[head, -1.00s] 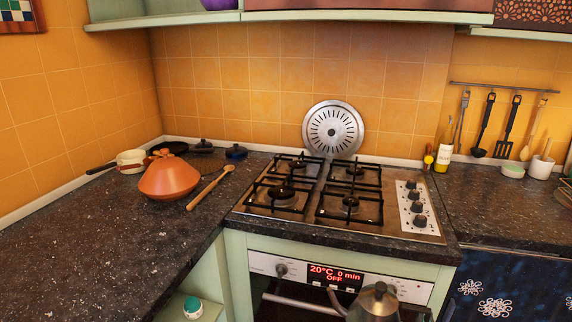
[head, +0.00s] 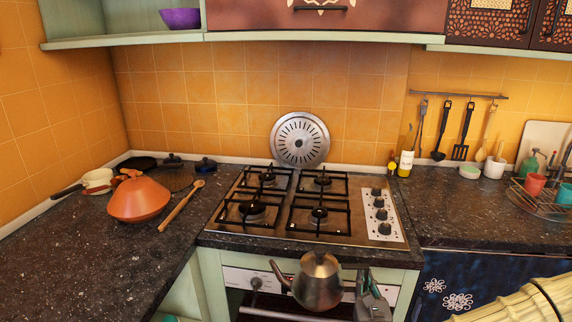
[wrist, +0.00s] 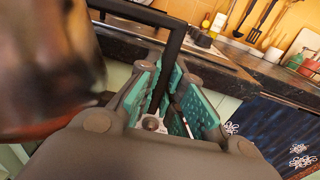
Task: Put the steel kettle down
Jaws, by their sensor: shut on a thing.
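The steel kettle (head: 318,284) is a rounded metal pot with a lid and a spout pointing left in the head view. It is held in the air in front of the oven, its lid overlapping the counter's front edge in the picture. My gripper (head: 368,296) is at its right side. In the wrist view my gripper (wrist: 172,100) has its teal-padded fingers closed around the kettle's dark handle. The kettle body (wrist: 45,65) fills the left of that view, close and blurred. The kettle's underside is hidden.
The gas stove (head: 310,210) has several black grates, all bare, with knobs (head: 380,212) at its right. Left on the dark counter (head: 80,255) are an orange tagine (head: 140,200) and a wooden spoon (head: 182,205). A dish rack (head: 545,204) with cups stands right. The near-left counter is clear.

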